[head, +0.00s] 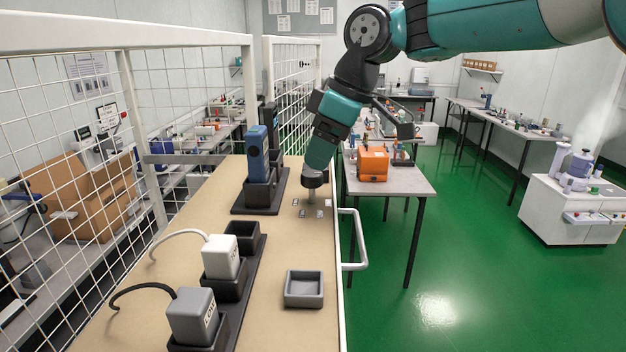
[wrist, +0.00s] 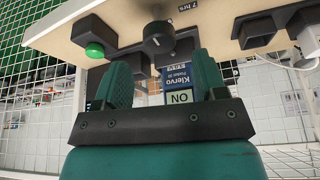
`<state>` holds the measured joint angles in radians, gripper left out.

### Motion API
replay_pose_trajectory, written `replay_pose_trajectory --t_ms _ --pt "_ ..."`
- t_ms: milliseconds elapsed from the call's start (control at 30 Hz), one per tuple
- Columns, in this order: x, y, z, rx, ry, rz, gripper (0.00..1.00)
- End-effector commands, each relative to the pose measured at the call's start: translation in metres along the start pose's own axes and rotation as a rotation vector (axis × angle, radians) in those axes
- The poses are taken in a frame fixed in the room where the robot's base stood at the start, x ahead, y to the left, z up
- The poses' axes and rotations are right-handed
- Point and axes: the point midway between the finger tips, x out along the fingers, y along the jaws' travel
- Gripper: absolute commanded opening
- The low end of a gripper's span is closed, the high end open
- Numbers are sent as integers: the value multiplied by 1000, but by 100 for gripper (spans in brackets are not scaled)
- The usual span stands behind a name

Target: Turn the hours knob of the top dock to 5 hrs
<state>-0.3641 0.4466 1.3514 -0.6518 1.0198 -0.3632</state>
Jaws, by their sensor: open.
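The black round hours knob (wrist: 158,40) shows in the wrist view with a light mark on its face. In the head view a dark knob-like cap (head: 315,180) stands on a grey post at the bench's right side, just below my gripper (head: 321,158). Small labels (head: 303,213) lie around it; one reads "7 hrs" (wrist: 188,7) in the wrist view. My gripper (wrist: 160,72) is open, its teal fingers apart, with the knob between and just beyond the tips in the picture. Contact cannot be told. A blue tester (head: 257,150) stands in the black far dock (head: 262,197).
The near dock (head: 239,300) holds a white charger (head: 220,256) and a grey one (head: 191,315), with cables. A grey tray (head: 304,303) lies at the front right. A green button (wrist: 95,50) and a mesh fence (head: 60,120) flank the space.

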Motion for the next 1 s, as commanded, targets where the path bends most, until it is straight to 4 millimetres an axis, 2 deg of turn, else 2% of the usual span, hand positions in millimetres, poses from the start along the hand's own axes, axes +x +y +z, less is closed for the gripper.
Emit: replay_pose_trajectory --t_ms 100,233,400,633,667,867,1000 --pt "22 -1 0 0 -3 -2 65" --pt "36 0 0 2 -1 -1 65" --pt "44 0 0 0 0 1 65" --pt "45 0 0 1 0 2 65" --pt "45 0 0 1 0 1 63" --pt "45 0 0 1 0 1 17" --pt "45 0 0 2 0 2 16"
